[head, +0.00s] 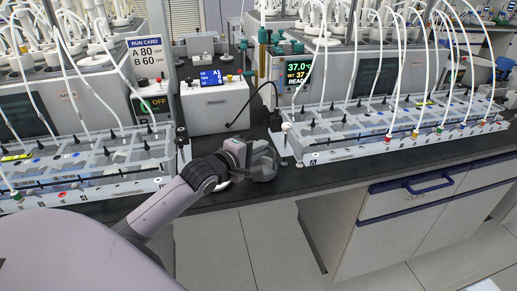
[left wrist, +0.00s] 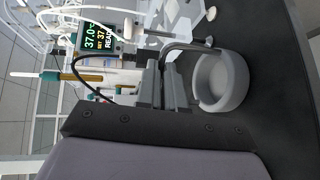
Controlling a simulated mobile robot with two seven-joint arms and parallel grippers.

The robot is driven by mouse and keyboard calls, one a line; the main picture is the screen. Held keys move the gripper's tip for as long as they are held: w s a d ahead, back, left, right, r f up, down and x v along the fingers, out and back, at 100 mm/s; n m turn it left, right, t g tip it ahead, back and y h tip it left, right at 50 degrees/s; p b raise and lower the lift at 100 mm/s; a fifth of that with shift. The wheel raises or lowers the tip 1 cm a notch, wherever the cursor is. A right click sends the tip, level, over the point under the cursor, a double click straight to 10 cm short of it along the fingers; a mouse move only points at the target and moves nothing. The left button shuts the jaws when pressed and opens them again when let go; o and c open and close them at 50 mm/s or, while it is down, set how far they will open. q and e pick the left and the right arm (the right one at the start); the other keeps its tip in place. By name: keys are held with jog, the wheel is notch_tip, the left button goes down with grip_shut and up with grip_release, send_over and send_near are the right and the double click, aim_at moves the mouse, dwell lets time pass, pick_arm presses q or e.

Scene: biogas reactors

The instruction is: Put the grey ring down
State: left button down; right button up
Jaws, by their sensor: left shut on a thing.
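My left gripper (head: 256,160) reaches over the dark bench top between the two clear racks. It is shut on the grey ring (head: 265,166). In the left wrist view, the finger pads (left wrist: 168,82) are together at the near side of the grey ring (left wrist: 221,81), a thick, round, cup-like band. The ring is close to the dark bench top; I cannot tell whether it touches. The fingers partly hide the ring in the head view. My right gripper is in neither view.
A white control box (head: 215,105) stands behind the gripper. Clear tube racks stand left (head: 85,160) and right (head: 395,125), with white tubes above. A black cable (head: 262,92) hangs near the gripper. Bare dark bench (head: 285,182) shows along the front edge.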

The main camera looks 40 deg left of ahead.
pick_arm(q)
jog(key=c, duration=1.7)
grip_release()
jog(key=shift+f, duration=0.15)
jog(key=o, duration=0.4)
jog(key=shift+o, duration=0.2)
jog(key=d+v, duration=0.1)
jog(key=v, duration=1.1)
jog(key=s+d+f+m+g, duration=0.1)
jog(key=s+d+f+m, duration=0.3)
jog(key=f, duration=0.4)
jog(key=s+d+f+m+g, duration=0.2)
jog(key=s+d+f+m, duration=0.2)
jog(key=d+f+m, duration=0.2)
jog(key=s+d+f+m+g+h, duration=0.1)
jog(key=s+d+f+m, duration=0.4)
jog(key=f+m, duration=0.5)
jog(key=shift+f+g, duration=0.55)
jog(key=shift+g, duration=0.15)
